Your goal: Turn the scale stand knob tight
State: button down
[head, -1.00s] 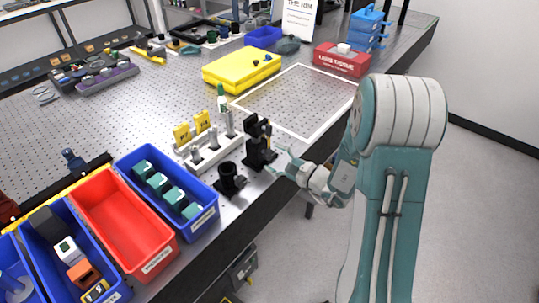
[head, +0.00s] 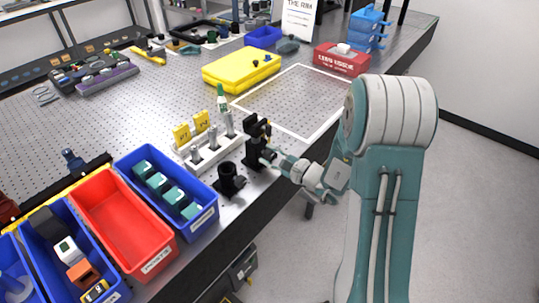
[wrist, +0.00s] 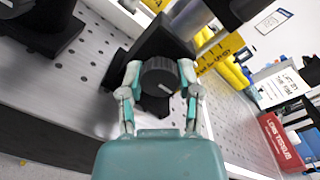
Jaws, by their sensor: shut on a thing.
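The scale stand is a black post-like stand (head: 258,148) near the table's front edge in the head view. Its dark ribbed round knob (wrist: 159,77) faces my camera in the middle of the wrist view. My gripper (wrist: 160,78) has one finger on each side of the knob and is shut on it. In the head view my gripper (head: 270,160) reaches the stand from the right, and the knob is hidden there.
A black round holder (head: 229,180) stands just left of the stand. A white rack (head: 211,152) with yellow tags is behind it. Blue and red bins (head: 124,223) line the front edge at left. A white-framed area (head: 298,134) behind right is clear.

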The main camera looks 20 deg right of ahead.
jog(key=m, duration=0.3)
jog(key=shift+m, duration=0.4)
jog(key=m, duration=0.4)
jog(key=shift+m, duration=0.3)
jog(key=m, duration=0.4)
jog(key=shift+m+t, duration=0.3)
jog(key=shift+m, duration=0.1)
jog(key=m, duration=0.4)
jog(key=shift+h, duration=0.3)
jog(key=shift+m, duration=0.3)
jog(key=shift+c, duration=1.5)
grip_release()
jog(key=shift+w, duration=0.15)
